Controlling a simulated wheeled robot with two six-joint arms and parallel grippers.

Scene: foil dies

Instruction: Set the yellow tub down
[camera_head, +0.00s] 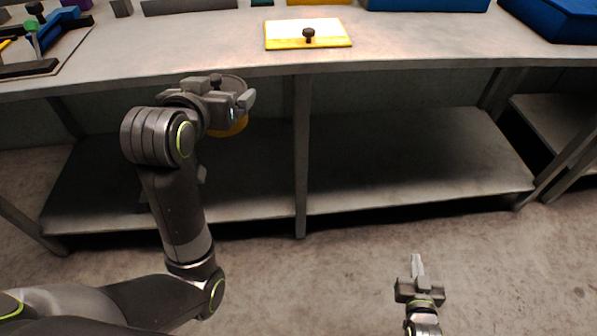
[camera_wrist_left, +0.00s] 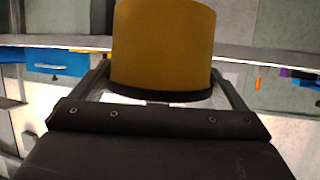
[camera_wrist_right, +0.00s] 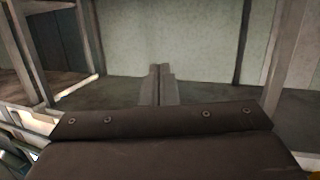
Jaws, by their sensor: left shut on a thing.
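The yellow tub shows in the left wrist view (camera_wrist_left: 163,45) between the two fingers of my left gripper (camera_head: 234,92), with a dark band at the end nearest the wrist. In the head view only a small yellow part of the tub (camera_head: 232,128) shows below the gripper; the rest is hidden. My left gripper is shut on the tub and holds it in front of the workbench's near edge. My right gripper (camera_head: 416,270) is shut and empty, low in front of the bench; its fingers (camera_wrist_right: 157,85) meet in the right wrist view.
The grey workbench (camera_head: 400,42) has a clear strip along its front. A yellow-edged white plate with a black knob (camera_head: 280,33) lies on it. A board with tools (camera_head: 40,45) is at the left, blue bins (camera_head: 560,20) at the back right. A lower shelf (camera_head: 420,160) is empty.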

